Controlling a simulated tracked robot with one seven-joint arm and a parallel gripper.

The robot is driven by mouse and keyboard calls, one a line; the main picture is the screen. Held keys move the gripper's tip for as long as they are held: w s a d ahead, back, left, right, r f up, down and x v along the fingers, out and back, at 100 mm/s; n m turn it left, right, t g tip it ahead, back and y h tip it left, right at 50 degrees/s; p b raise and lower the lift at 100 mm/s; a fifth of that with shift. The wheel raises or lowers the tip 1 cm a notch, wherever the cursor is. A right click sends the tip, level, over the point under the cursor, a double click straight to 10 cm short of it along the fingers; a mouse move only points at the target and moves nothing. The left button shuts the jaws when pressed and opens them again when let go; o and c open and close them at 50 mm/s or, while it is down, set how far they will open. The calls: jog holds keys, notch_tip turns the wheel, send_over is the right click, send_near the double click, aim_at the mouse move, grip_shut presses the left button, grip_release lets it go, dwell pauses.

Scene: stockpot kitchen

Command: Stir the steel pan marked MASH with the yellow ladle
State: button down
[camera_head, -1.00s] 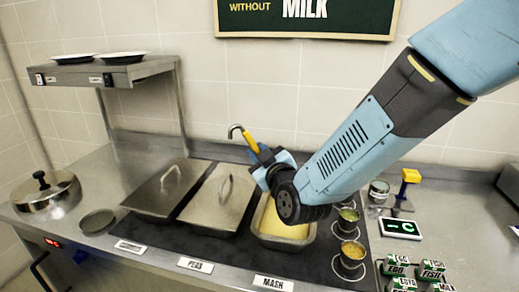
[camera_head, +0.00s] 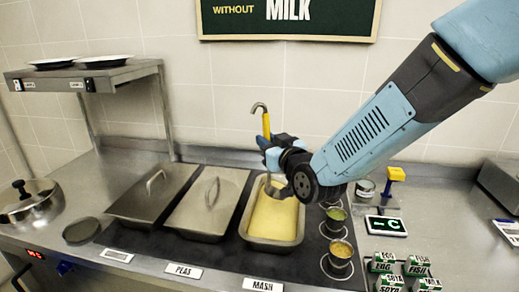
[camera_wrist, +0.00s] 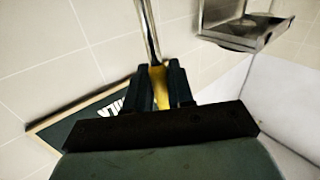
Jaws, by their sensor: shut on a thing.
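The steel pan marked MASH (camera_head: 247,235) is open and holds pale yellow mash (camera_head: 272,222). The MASH label (camera_head: 262,285) is in front of it. My gripper (camera_head: 270,148) is over the far end of this pan. It is shut on the yellow handle of the ladle (camera_head: 266,124), which stands nearly upright with its hook on top. The handle also shows between my fingers in the wrist view (camera_wrist: 160,86). The ladle's grey bowl shows below my gripper at the far part of the pan, partly hidden. I cannot tell whether it touches the mash.
Two lidded pans, one behind the PEAS label (camera_head: 183,271), stand left of the MASH pan. Small pots (camera_head: 341,250) stand close on its right. Small labelled boxes (camera_head: 417,266) are front right.

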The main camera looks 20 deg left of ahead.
jog(key=w+d+m, duration=0.8)
jog(key=w+m, duration=0.1)
jog(key=w, duration=0.2)
jog(key=w+d+f+m, duration=0.6)
jog(key=w+f+m, duration=0.1)
jog(key=f, duration=0.3)
jog(key=shift+d+m, duration=0.3)
jog(key=shift+m, duration=0.3)
jog(key=shift+w, duration=0.1)
dwell(0.5)
dwell(1.3)
